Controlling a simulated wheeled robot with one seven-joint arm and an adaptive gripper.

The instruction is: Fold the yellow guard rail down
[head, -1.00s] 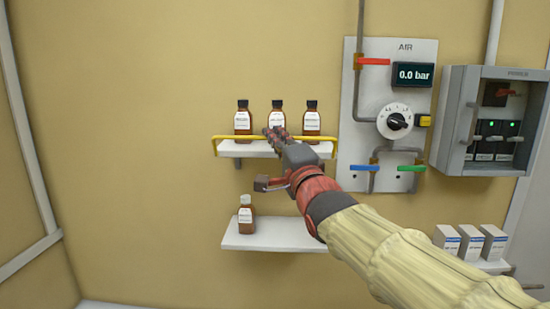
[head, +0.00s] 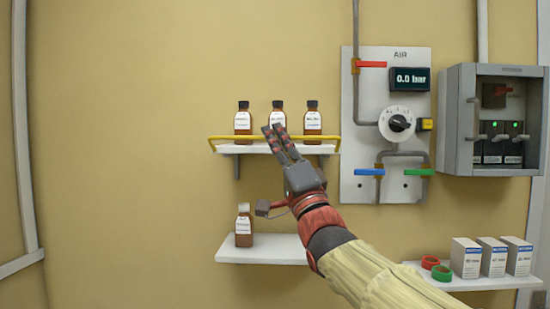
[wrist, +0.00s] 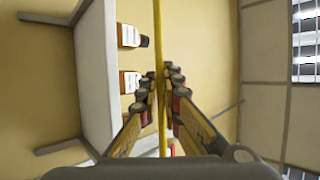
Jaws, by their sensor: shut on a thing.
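The yellow guard rail (head: 230,137) runs along the front of the upper white shelf (head: 232,149). It stands raised, its bar a little above the shelf edge. My gripper (head: 273,128) reaches up to the middle of the rail from the lower right. In the wrist view the rail (wrist: 158,40) passes lengthwise between the two fingers (wrist: 159,90), and my gripper is shut on it. The fingers hide part of the rail in the head view.
Dark-capped brown bottles (head: 243,121) stand on the upper shelf behind the rail. A white-capped bottle (head: 244,226) stands on the lower shelf (head: 275,250). An air panel (head: 355,140) and a grey breaker box (head: 460,110) are at right. Boxes and tape rolls sit on a lower-right shelf.

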